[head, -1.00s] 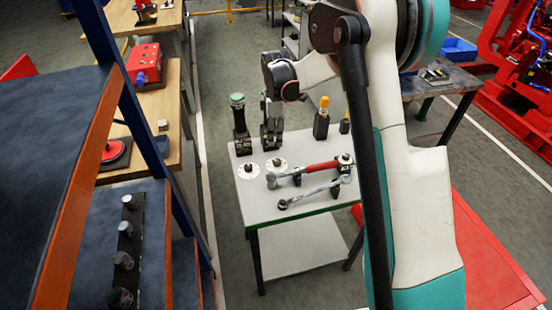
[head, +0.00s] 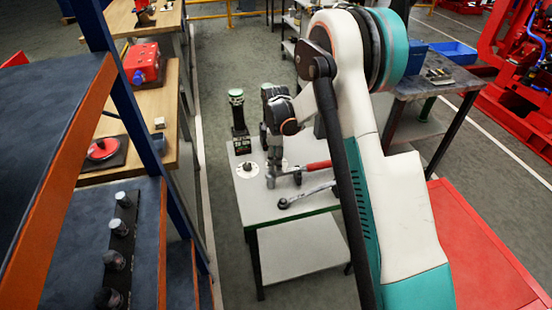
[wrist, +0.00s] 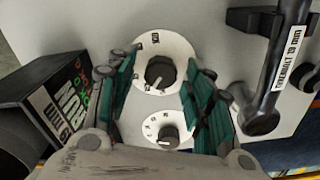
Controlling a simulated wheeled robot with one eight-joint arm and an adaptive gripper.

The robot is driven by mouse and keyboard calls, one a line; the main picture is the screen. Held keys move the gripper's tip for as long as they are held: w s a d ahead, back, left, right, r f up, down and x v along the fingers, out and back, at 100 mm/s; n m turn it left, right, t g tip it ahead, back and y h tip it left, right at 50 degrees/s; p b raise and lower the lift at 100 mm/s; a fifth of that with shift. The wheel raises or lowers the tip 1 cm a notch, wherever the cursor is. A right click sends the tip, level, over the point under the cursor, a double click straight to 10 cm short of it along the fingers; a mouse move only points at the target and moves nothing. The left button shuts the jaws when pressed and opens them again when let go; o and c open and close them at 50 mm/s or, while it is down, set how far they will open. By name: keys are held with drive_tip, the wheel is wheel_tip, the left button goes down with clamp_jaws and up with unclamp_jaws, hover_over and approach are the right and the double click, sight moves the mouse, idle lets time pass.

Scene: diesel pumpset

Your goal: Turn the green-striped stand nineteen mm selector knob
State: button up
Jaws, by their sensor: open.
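Two round white dials with dark knobs lie on the pale table top. In the wrist view the larger knob (wrist: 160,72) has a white pointer mark and is nearer the fingertips; the smaller knob (wrist: 168,135) is nearer my palm. My gripper (wrist: 158,78) is open, its green-padded fingers on either side of the larger knob, apart from it in the picture. In the head view my gripper (head: 274,158) is low over the table and partly hides one dial. The other dial (head: 247,170) shows to its left. A black stand with a green top (head: 238,118) stands behind. The dial numbers are too small to read.
A labelled black box (wrist: 65,105) is close on the left in the wrist view. A dark tool with a 19 mm label (wrist: 280,75) lies right. A red-handled wrench (head: 317,166) and a steel wrench (head: 308,194) lie on the table. A shelf (head: 55,110) stands left.

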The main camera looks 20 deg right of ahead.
drive_tip(key=c, duration=1)
drive_tip(key=shift+c, duration=0.2)
drive_tip(key=shift+m, duration=0.3)
drive_tip(key=m, duration=0.6)
drive_tip(key=shift+w, duration=0.1)
drive_tip(key=m, duration=0.7)
drive_tip(key=shift+d, duration=0.1)
